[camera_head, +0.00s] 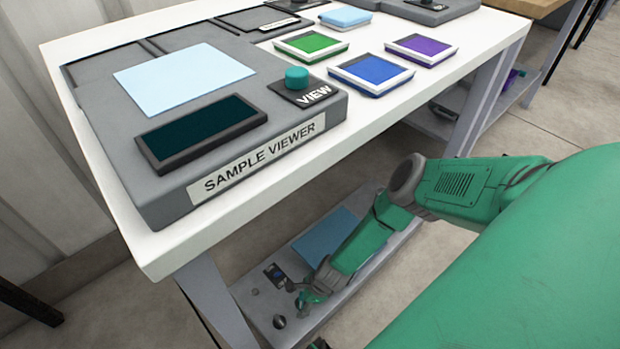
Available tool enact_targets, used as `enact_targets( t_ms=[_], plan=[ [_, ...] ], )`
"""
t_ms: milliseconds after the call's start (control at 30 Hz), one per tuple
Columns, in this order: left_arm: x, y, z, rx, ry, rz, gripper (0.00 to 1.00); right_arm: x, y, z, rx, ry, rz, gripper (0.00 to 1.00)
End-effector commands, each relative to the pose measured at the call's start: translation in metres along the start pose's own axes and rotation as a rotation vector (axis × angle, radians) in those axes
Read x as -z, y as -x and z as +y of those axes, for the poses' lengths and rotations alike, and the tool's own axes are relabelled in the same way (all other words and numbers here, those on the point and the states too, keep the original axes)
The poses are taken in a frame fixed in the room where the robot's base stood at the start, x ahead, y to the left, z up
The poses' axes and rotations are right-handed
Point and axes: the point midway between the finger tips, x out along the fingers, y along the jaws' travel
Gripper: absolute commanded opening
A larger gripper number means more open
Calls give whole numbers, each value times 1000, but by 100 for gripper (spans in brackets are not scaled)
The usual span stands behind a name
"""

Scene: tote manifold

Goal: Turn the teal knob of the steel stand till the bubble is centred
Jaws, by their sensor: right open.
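A teal knob (297,78) stands on a black plate marked "VIEW" on the grey sample viewer (165,205), on top of the white table. I see no bubble and nothing that is clearly a steel stand. My right gripper (298,298) is open, low beside the table, over the grey lower shelf and well below and apart from the knob. I cannot tell whether it touches anything there. My left gripper is not in view.
The viewer has a dark screen (203,129) and a pale blue panel (183,77). Green (311,45), blue (372,72) and purple (422,48) framed tiles lie to its right on the white table (450,75). The lower shelf holds a light blue sheet (318,235) and small dark round parts.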

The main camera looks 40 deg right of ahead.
Motion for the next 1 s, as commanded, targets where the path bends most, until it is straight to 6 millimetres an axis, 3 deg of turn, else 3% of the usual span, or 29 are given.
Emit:
enact_targets(
  t_ms=[600,1000],
  plan=[
    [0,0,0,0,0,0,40,0,100,-2,1,-1,-1,71],
    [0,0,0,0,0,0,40,0,110,-1,1,-1,1,71]
  ],
)
